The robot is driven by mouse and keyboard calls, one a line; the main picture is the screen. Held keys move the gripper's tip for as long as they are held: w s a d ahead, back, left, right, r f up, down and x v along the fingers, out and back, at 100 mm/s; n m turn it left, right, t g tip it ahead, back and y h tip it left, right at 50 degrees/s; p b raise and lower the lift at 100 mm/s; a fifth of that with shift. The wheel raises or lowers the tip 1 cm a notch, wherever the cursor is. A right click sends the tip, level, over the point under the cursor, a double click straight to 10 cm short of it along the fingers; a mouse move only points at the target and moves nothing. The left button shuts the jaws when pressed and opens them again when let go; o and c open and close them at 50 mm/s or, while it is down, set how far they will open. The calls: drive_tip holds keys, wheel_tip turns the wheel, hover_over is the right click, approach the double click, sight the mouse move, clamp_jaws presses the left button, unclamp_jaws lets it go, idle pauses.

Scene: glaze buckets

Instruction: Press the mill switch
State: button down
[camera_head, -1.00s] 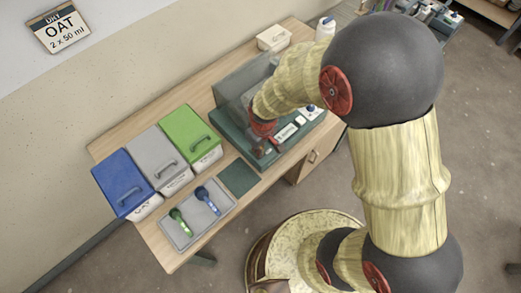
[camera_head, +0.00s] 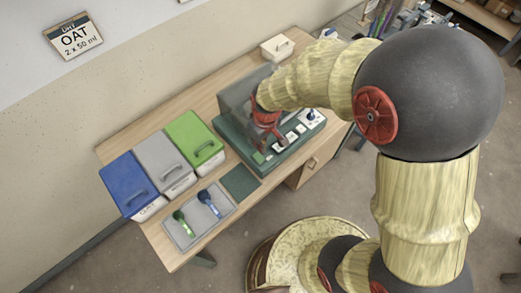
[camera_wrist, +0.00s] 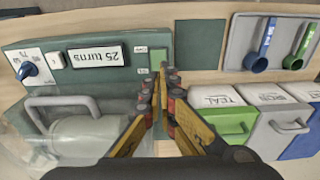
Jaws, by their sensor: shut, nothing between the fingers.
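The mill (camera_head: 232,135) is a dark green base with a grey see-through hood; it fills the left of the wrist view (camera_wrist: 105,62). Its front panel has a blue knob (camera_wrist: 28,70), a small white part (camera_wrist: 55,61), a display (camera_wrist: 97,54) reading "25 turns" upside down, and a small green patch (camera_wrist: 142,48) at its end, also visible in the head view (camera_head: 258,158). My gripper (camera_wrist: 164,72) is shut and empty, its fingertips over the panel end beside the green patch. The fingertips hide part of that end; I cannot tell whether they touch. In the head view my gripper (camera_head: 271,140) is over the panel.
Blue (camera_head: 128,183), grey (camera_head: 163,161) and green (camera_head: 194,140) lidded buckets stand left of the mill. A grey tray (camera_head: 182,241) holds a green scoop (camera_head: 183,223) and a blue scoop (camera_head: 207,202). A dark green mat (camera_head: 240,182) lies clear between tray and mill.

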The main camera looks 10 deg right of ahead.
drive_tip(key=shift+s+d+r+p, duration=0.15)
drive_tip(key=shift+s+r, duration=0.05)
drive_tip(key=shift+r, duration=1)
drive_tip(key=shift+s+d+r+p, duration=0.1)
drive_tip(key=shift+s+r+p, duration=0.05)
drive_tip(key=shift+r, duration=1)
drive_tip(key=s+d+r+m+t+b, duration=0.2)
drive_tip(key=s+d+r, duration=0.4)
drive_tip(key=r, duration=0.3)
drive_tip(key=s+d+r+m+t+b, duration=0.2)
drive_tip(key=s+d+r+m, duration=0.2)
drive_tip(key=r, duration=0.5)
drive_tip(key=s+d, duration=0.2)
drive_tip(key=s, duration=0.1)
drive_tip(key=shift+d+r+m+t+h+b, duration=0.15)
drive_tip(key=shift+d+m+t+h+b, duration=0.15)
drive_tip(key=shift+m+t, duration=0.1)
drive_tip(key=shift+s+a, duration=0.1)
idle(3.0)
